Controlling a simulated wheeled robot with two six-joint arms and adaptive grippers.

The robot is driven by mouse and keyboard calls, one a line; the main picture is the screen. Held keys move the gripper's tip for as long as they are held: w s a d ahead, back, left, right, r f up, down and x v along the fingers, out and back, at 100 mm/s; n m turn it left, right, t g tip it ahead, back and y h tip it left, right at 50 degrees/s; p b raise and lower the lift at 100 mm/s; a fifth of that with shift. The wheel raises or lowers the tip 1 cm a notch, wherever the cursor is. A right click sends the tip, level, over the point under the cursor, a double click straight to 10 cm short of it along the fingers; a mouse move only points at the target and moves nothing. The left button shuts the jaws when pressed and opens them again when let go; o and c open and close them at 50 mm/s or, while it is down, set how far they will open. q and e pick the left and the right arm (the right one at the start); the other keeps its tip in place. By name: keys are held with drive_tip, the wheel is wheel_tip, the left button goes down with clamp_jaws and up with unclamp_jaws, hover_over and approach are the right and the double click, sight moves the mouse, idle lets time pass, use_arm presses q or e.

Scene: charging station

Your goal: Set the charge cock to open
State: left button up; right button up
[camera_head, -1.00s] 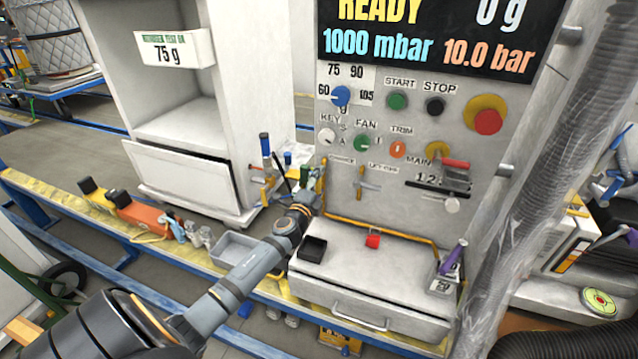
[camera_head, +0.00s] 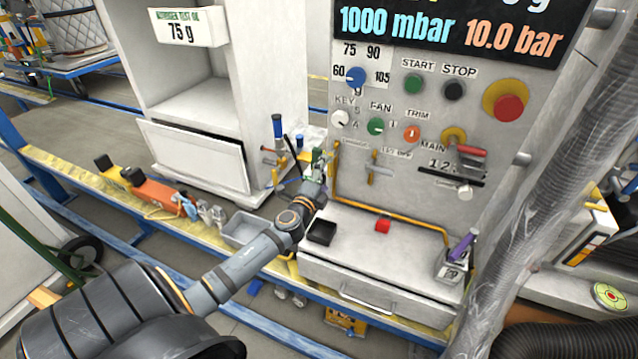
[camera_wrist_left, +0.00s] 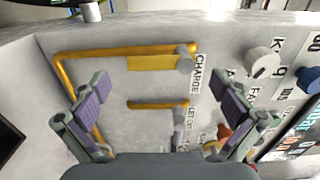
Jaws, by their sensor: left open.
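The charge cock shows in the left wrist view as a grey knob with a flat yellow lever (camera_wrist_left: 152,63), next to the "CHARGE" label (camera_wrist_left: 198,75). The lever lies about parallel to the yellow pipe (camera_wrist_left: 110,50) beside it. In the head view my gripper and arm mostly hide this cock. My left gripper (camera_head: 322,160) is open in front of the panel's lower left part. In the wrist view its two purple-padded fingers (camera_wrist_left: 168,108) stand wide apart, with nothing visibly held between them. The lever shows beyond and between them. My right gripper is not seen.
A second cock with a yellow lever (camera_head: 378,168) is to the right of the charge cock. Knobs and buttons are above, including a red emergency button (camera_head: 509,107).

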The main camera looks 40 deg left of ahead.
use_arm(q)
drive_tip(key=v, duration=0.7)
drive_tip(key=shift+s, duration=0.4)
